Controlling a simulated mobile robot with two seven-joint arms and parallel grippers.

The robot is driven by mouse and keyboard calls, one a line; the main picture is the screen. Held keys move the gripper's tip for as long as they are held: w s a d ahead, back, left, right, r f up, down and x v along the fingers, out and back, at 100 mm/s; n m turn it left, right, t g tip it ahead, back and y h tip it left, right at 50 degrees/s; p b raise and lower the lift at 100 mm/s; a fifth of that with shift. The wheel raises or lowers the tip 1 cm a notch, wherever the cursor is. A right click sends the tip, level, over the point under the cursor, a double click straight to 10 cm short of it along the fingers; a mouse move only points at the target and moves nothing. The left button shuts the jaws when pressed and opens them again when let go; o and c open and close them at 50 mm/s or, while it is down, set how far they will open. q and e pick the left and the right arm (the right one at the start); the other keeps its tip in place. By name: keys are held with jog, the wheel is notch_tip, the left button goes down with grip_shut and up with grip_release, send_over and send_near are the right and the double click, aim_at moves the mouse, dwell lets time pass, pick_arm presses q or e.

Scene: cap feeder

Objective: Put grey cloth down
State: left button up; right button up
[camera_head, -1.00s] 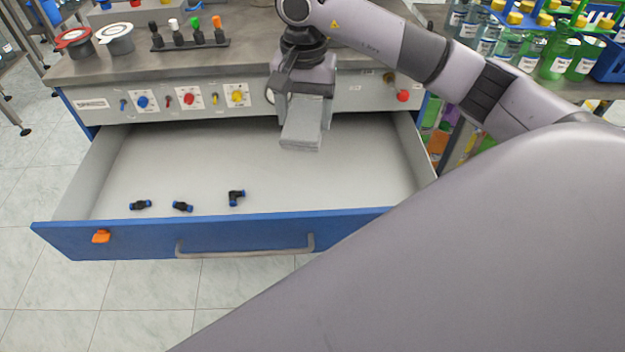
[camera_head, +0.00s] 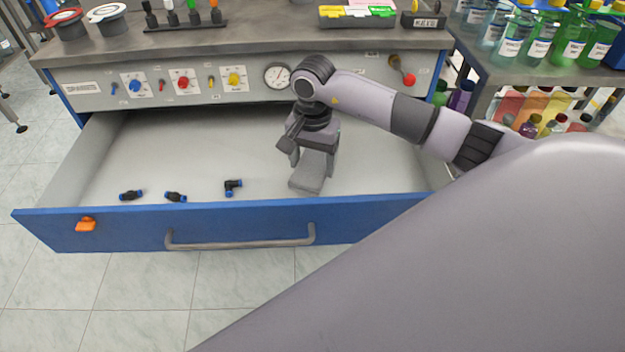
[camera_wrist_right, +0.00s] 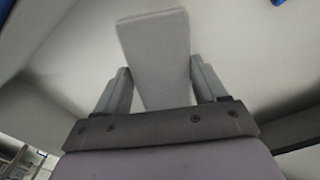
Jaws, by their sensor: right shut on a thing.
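The grey cloth (camera_head: 309,172) is a flat, folded grey block. It hangs from my right gripper (camera_head: 315,158), which is shut on it and points down inside the open drawer. In the right wrist view the cloth (camera_wrist_right: 158,50) sits between the two fingers of the right gripper (camera_wrist_right: 157,88), with its free end sticking out beyond them. I cannot tell whether the cloth touches the drawer floor. The open drawer (camera_head: 150,150) has a pale grey inside and a blue front. My left gripper is not in view.
Several black and blue fittings (camera_head: 176,197) lie in the drawer's left and middle part, near the front. The drawer's blue front wall (camera_head: 110,228) and its handle (camera_head: 240,242) are close to the cloth. The worktop (camera_head: 250,38) with a control panel is behind. Bottles (camera_head: 515,40) stand at right.

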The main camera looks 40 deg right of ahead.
aim_at(312, 178)
jog(key=shift+f, duration=0.7)
notch_tip(312, 178, down, 4)
jog(key=shift+f+b, duration=0.1)
jog(key=shift+b, duration=0.35)
jog(key=shift+f, duration=0.15)
jog(key=o, duration=0.9)
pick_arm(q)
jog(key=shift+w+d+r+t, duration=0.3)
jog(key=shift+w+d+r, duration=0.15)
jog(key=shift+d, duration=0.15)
pick_arm(e)
jog(key=shift+o, duration=0.2)
